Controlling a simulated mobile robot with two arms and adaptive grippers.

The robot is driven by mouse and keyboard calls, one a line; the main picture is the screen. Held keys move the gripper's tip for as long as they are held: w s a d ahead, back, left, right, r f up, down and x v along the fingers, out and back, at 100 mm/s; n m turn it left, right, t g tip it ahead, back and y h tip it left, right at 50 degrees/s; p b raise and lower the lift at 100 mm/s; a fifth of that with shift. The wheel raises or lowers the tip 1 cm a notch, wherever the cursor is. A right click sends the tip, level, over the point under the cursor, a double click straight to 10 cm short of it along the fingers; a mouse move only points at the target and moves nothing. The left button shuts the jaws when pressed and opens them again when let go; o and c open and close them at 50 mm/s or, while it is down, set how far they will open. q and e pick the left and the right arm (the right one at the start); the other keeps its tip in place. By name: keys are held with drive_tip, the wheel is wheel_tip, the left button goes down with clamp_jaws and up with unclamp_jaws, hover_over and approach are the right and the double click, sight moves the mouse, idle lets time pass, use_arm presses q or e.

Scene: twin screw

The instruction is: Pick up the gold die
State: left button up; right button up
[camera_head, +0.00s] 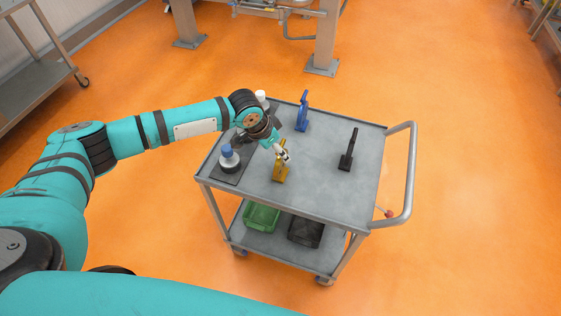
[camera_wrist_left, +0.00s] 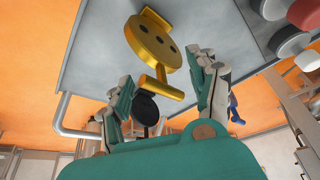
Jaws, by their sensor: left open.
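The gold die (camera_head: 279,173) stands on the grey cart top (camera_head: 315,185), near its front middle. In the left wrist view the gold die (camera_wrist_left: 152,40) shows a round, flat face with small holes and a short round stem. My left gripper (camera_head: 284,154) is at the die's upper part in the head view. In the left wrist view my left gripper (camera_wrist_left: 166,80) is open, with one finger on each side of the stem. The picture does not clearly show whether either finger touches it. My right gripper is not in view.
A blue die (camera_head: 302,112) stands at the back and a black die (camera_head: 348,152) at the right. A green bin (camera_head: 261,216) and a black bin (camera_head: 306,232) sit on the lower shelf.

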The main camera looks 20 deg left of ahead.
sight(281, 161)
use_arm(q)
drive_tip(key=shift+x, duration=1.65)
drive_tip(key=shift+d, duration=0.15)
clamp_jaws()
drive_tip(key=shift+r, duration=0.15)
